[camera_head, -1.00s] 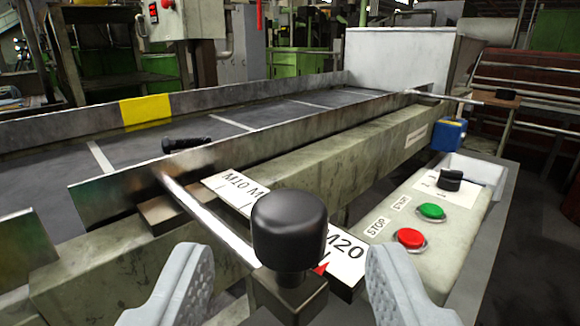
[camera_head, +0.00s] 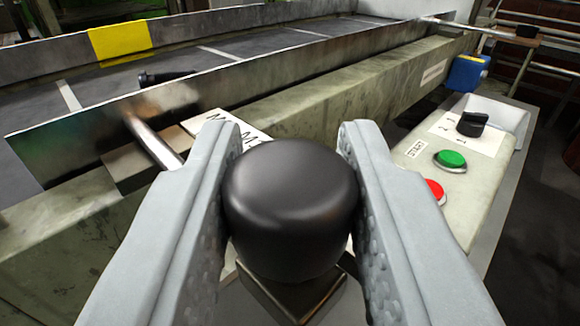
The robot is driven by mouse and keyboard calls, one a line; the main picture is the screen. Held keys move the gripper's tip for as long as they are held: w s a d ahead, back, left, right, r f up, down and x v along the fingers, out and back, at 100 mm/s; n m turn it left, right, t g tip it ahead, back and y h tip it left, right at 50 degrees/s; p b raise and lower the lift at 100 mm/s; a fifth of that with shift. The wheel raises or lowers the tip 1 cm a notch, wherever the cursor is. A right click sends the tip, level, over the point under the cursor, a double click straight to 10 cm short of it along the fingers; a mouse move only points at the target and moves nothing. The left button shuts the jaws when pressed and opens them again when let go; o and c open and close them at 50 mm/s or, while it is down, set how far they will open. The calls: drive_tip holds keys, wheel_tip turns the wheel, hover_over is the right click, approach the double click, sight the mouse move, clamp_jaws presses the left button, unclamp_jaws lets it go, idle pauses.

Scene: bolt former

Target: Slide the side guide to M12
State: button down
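The side guide is a long metal rail (camera_head: 290,70) along the near edge of the dark conveyor bed. A steel rod (camera_head: 152,142) runs from it toward me to a square block (camera_head: 290,297) topped by a round black knob (camera_head: 290,205). My gripper (camera_head: 290,140) has one finger on each side of this knob, close against it, and looks shut on it. The white size scale (camera_head: 213,122) is mostly hidden behind the knob and fingers. Only parts of its M marks show, and the pointer is hidden.
A control panel on the right has a green START button (camera_head: 451,160), a red button (camera_head: 434,190) partly behind my right finger, and a black selector (camera_head: 472,122). A dark bolt (camera_head: 165,76) lies on the bed. A blue box (camera_head: 467,72) sits at the far right.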

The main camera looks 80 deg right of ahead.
drive_tip(key=w+d, duration=0.4)
drive_tip(key=w, duration=0.3)
idle(0.4)
drive_tip(key=c, duration=1.1)
unclamp_jaws()
drive_tip(key=v, duration=1.7)
drive_tip(key=shift+s+a, duration=0.15)
drive_tip(key=shift+s, duration=0.05)
drive_tip(key=shift+r, duration=0.1)
